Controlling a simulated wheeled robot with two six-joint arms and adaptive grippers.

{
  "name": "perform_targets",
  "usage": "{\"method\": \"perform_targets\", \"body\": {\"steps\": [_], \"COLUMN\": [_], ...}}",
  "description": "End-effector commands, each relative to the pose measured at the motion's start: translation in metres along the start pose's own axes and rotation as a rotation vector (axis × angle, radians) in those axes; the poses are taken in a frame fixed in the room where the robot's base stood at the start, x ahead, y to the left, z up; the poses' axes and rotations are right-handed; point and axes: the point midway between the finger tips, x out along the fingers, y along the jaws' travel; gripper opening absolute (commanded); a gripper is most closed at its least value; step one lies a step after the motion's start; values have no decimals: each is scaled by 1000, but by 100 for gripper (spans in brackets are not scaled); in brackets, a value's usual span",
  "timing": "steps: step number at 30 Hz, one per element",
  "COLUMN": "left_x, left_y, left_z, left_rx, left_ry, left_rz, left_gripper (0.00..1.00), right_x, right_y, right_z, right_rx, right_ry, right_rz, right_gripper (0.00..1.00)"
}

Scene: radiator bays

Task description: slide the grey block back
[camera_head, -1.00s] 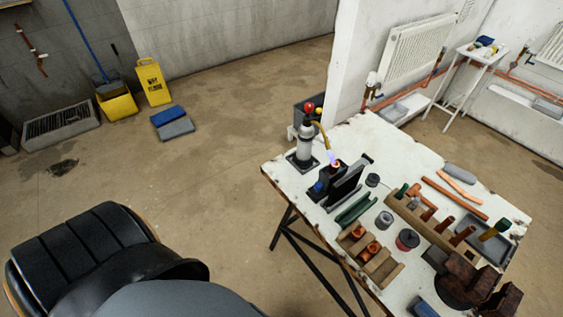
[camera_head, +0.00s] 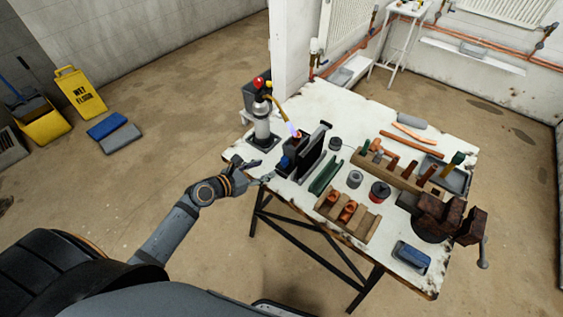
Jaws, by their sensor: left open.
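A dark grey upright block (camera_head: 311,155), like a slab, stands near the left edge of the white workbench. It is the likeliest grey block, though I cannot be sure. A small blue and dark piece (camera_head: 288,158) sits against its left side, partly covering its lower part. My left gripper (camera_head: 257,172) is open and empty at the bench's left edge, just left of these pieces and apart from the slab. Its fingers point right, toward the bench. My right gripper is not in view.
A torch (camera_head: 262,122) with a lit flame at its nozzle stands behind the gripper, with its flame close to the slab. A green channel (camera_head: 325,175), a grey cylinder (camera_head: 354,179) and a wooden rack (camera_head: 346,215) crowd the right. A vise (camera_head: 439,220) stands at the front right.

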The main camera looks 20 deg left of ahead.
Motion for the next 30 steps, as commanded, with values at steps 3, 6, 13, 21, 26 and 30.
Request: {"method": "perform_targets", "body": {"steps": [3, 6, 13, 21, 26, 30], "left_x": [23, 46, 86, 98, 98, 97], "left_y": [-1, 0, 0, 0, 0, 0], "left_z": [2, 1, 0, 0, 0, 0], "left_rx": [-5, -4, 1, 4, 4, 4], "left_ry": [-6, -5, -2, 0, 0, 0], "left_rz": [0, 0, 1, 1, 1, 1], "left_gripper": [50, 50, 50, 50, 48, 29], "right_x": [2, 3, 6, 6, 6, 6], "right_y": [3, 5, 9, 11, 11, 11], "right_z": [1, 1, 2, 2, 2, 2], "right_rx": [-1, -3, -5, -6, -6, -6], "right_ry": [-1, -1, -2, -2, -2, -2], "right_rz": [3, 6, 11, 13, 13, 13], "right_gripper": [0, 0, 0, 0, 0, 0]}}
